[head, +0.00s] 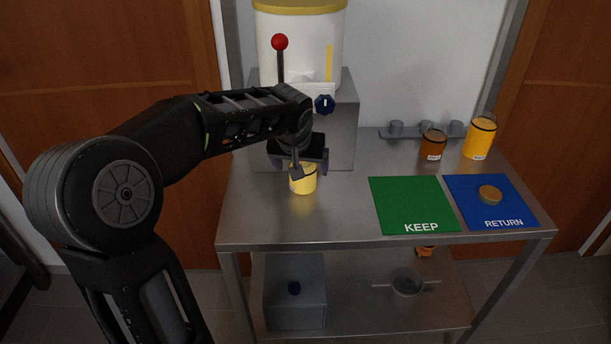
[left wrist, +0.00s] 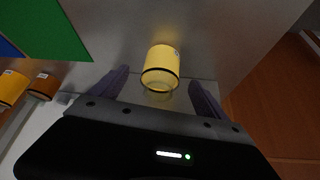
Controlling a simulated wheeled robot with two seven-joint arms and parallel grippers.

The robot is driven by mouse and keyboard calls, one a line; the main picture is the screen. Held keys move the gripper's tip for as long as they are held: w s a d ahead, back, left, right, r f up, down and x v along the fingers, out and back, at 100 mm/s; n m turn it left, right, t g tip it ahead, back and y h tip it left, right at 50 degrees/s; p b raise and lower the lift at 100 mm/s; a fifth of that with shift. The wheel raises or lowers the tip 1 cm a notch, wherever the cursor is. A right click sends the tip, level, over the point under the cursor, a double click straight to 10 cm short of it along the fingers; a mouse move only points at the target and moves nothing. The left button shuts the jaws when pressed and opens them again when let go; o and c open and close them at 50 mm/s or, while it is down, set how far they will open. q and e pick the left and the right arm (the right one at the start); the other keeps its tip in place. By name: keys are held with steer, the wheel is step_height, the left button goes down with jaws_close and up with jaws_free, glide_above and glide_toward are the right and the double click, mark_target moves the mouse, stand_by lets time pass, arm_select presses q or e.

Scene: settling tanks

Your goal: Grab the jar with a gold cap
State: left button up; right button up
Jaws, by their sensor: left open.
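A small yellow jar (head: 303,183) stands on the steel table in front of the grey machine. It also shows in the left wrist view (left wrist: 160,62), with a dark ring and a clear glass rim; I see no cap on it. My left gripper (head: 299,168) is open just above and behind this jar. In the left wrist view its fingers (left wrist: 158,80) sit on either side of the rim, with gaps. My right gripper is out of view.
A brown jar (head: 433,146) and a taller orange jar (head: 480,138) stand at the back right, by a grey rack (head: 417,133). A green KEEP mat (head: 412,204) is bare. The machine (head: 343,125) with a red-knobbed lever stands behind my left gripper.

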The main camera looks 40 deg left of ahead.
arm_select(q)
steer(key=shift+x, duration=1.45)
steer(key=shift+w+a+f+p, duration=0.2)
steer(key=shift+f+p, duration=0.15)
steer(key=shift+p, duration=0.05)
steer(key=x, duration=0.4)
steer(key=shift+w+a+p, duration=0.1)
steer(key=shift+a+p, duration=0.05)
steer(key=shift+p, duration=0.15)
steer(key=shift+c, duration=0.6)
